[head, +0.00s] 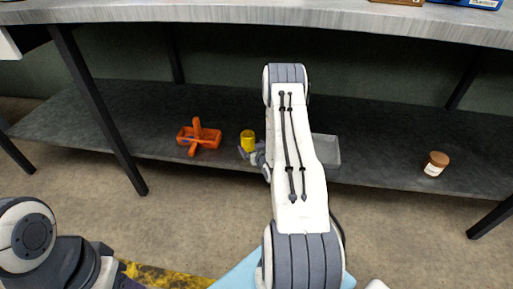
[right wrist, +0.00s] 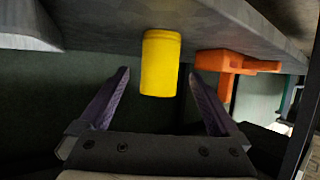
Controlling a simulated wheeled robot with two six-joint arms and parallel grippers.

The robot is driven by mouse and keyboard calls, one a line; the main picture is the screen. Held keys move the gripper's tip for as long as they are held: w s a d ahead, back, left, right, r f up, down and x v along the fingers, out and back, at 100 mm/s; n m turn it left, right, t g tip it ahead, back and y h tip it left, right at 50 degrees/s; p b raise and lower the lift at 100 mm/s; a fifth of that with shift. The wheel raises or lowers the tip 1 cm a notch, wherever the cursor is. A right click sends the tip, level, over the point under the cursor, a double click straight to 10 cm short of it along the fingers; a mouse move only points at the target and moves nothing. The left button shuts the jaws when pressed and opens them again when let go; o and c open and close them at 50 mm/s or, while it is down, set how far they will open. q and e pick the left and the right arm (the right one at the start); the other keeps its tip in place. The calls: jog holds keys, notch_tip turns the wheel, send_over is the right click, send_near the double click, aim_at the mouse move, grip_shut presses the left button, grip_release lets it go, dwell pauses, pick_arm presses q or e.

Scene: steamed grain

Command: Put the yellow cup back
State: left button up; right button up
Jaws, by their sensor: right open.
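The yellow cup (head: 248,140) stands on the dark lower shelf (head: 375,150) under the table, near its front edge. My right gripper (head: 250,153) is open just in front of the cup. In the right wrist view, which looks upside down, the yellow cup (right wrist: 160,65) shows between the two spread fingertips of the right gripper (right wrist: 159,76). I see no contact between fingers and cup. My right arm hides part of the shelf to the right of the cup. My left arm shows at the lower left, but its gripper is not visible.
An orange caddy (head: 207,138) with a handle sits left of the cup; it also shows in the right wrist view (right wrist: 225,67). A grey tray (head: 328,152) lies partly behind my right arm. A brown jar (head: 434,165) stands farther right. The tabletop (head: 230,13) overhangs the shelf.

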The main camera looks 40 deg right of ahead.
jog(key=p+v, duration=0.2)
jog(key=v, duration=0.4)
jog(key=w+a+r+n+g+y, duration=0.1)
jog(key=w+a+r+n+y, duration=0.15)
jog(key=a, duration=0.35)
jog(key=w+a+r+n+g+y, duration=0.1)
jog(key=w+a+r, duration=0.2)
jog(key=a, duration=0.3)
jog(key=s+a+r+n+g+y, duration=0.15)
jog(key=a+r, duration=0.25)
jog(key=a, duration=0.4)
jog(key=s+a+r+n+g, duration=0.2)
jog(key=s+a+r, duration=0.15)
jog(key=a, duration=0.45)
jog(key=s+a+r+n+g, duration=0.1)
jog(key=s+a+r+g, duration=0.1)
jog(key=s, duration=0.7)
jog(key=s+a+r+n+g, duration=0.2)
jog(key=s+a+r, duration=0.2)
jog(key=s, duration=0.4)
jog(key=s+a+r+n+g, duration=0.1)
jog(key=s+a+r+g, duration=0.2)
jog(key=s, duration=0.6)
jog(key=a+r, duration=0.1)
jog(key=a, duration=0.1)
jog(key=shift+s+a+y, duration=0.3)
jog(key=shift+r, duration=0.1)
notch_tip(320, 180, up, 43)
jog(key=p, duration=4.3)
jog(key=shift+r, duration=0.25)
